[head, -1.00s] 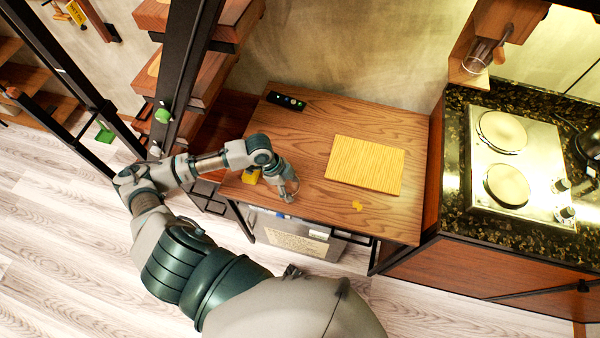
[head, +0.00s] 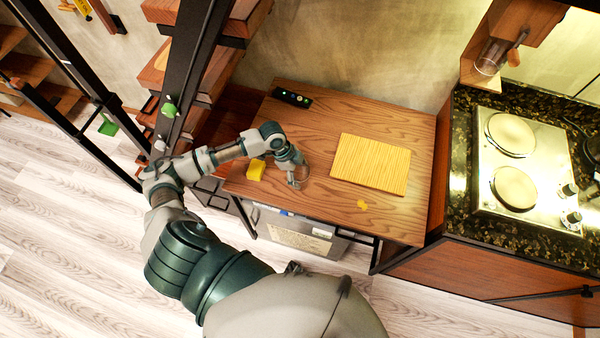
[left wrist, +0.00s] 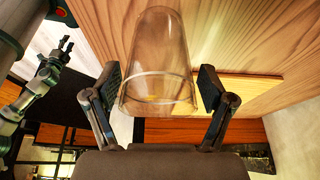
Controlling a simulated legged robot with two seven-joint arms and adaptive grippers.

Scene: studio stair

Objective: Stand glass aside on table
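The clear glass (left wrist: 158,60) fills the middle of the left wrist view, between the two finger pads of my left gripper (left wrist: 159,85). In the head view my left gripper (head: 294,178) is over the front left part of the wooden table (head: 400,210), and the glass (head: 303,173) shows faintly beside the fingers. Whether its base touches the table is hard to tell. My right gripper (left wrist: 64,44) appears small at the left of the left wrist view; its opening is unclear.
A ridged yellow board (head: 371,164) lies to the right, with a small yellow piece (head: 362,204) before it. A yellow block (head: 256,170) is left of the gripper. A black remote (head: 291,97) lies at the back. A hob (head: 530,165) stands beyond the table's right end.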

